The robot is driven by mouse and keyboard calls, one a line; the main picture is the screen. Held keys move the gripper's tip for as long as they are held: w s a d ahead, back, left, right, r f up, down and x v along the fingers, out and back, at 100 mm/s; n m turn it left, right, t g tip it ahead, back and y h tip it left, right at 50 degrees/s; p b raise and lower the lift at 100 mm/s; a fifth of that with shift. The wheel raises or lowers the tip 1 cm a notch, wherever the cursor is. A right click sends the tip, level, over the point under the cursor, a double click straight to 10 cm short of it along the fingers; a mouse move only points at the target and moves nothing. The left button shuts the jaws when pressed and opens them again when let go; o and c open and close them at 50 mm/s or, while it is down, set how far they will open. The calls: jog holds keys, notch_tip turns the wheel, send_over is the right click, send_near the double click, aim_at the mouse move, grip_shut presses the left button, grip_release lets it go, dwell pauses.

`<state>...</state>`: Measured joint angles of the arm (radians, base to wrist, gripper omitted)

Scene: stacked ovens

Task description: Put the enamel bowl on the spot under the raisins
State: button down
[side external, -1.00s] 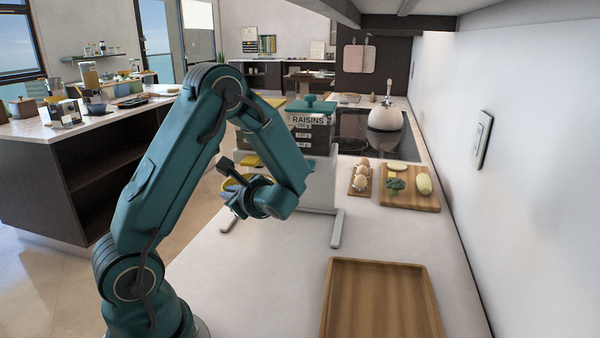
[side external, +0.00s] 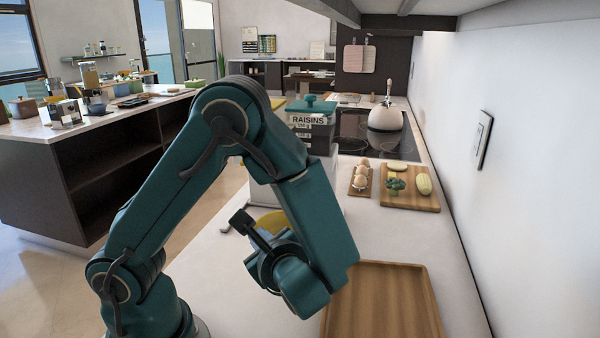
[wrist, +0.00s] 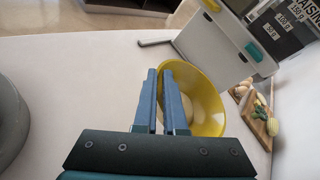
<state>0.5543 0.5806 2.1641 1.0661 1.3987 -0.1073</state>
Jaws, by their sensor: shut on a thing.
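The enamel bowl (wrist: 212,92) is yellow inside and tilted in the wrist view; a paler patch lies in its bottom. My gripper (wrist: 166,72) is shut on the bowl's near rim. In the side view, a yellow part of the bowl (side external: 272,222) shows behind my gripper, above the counter; my arm hides the rest. The raisins container (side external: 311,128), with a green lid and a RAISINS label, stands beyond it on a pale stand (side external: 329,188). The container also shows at the upper right of the wrist view (wrist: 286,28). The spot under it is hidden in the side view.
A wooden tray (side external: 376,268) lies on the counter to the right of my gripper. Eggs (side external: 361,178) and a cutting board (side external: 410,203) with vegetables sit beyond it, near the wall. The counter between stand and tray is clear.

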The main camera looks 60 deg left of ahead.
jog(key=w+a+f, duration=0.1)
jog(key=w+a, duration=0.7)
jog(key=w+a+f, duration=0.1)
jog(key=w+a, duration=0.3)
jog(key=shift+w+a+f, duration=0.2)
jog(key=shift+a+f, duration=0.1)
jog(key=shift+f, duration=2)
jog(key=shift+w+a+f, duration=0.1)
jog(key=shift+w+f, duration=0.05)
jog(key=shift+f, duration=0.05)
jog(key=c, duration=1)
grip_release()
jog(key=shift+f, duration=0.1)
